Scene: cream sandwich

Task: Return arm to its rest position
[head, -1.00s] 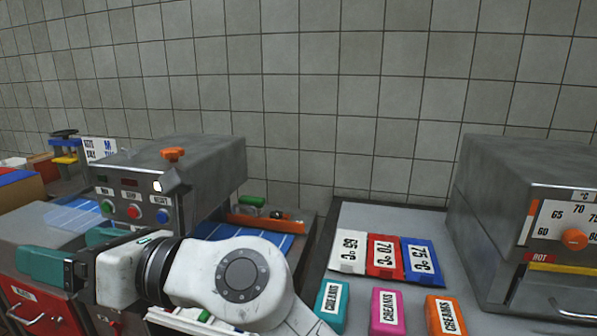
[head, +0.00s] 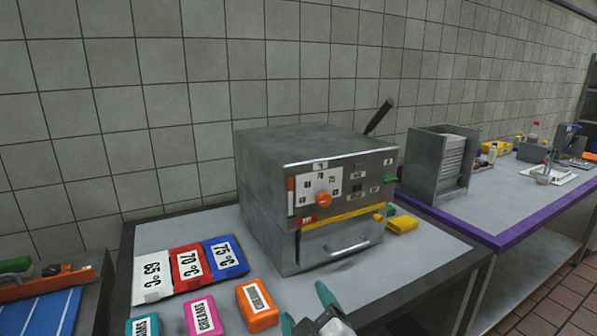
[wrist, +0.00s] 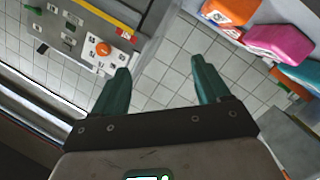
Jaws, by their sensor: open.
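My gripper (head: 310,308) shows at the bottom edge of the head view, in front of the grey metal oven and right of the orange block. Only its green fingers and part of its pale body are in that view. In the wrist view my gripper (wrist: 163,88) has its two green fingers well apart, with only tiled wall seen between them. It is open and empty. The rest of my arm is outside the head view.
The oven (head: 262,185) has an orange dial (head: 323,199). A purple-edged table (head: 497,241) stands right. A yellow item (head: 402,224) lies beside the oven.

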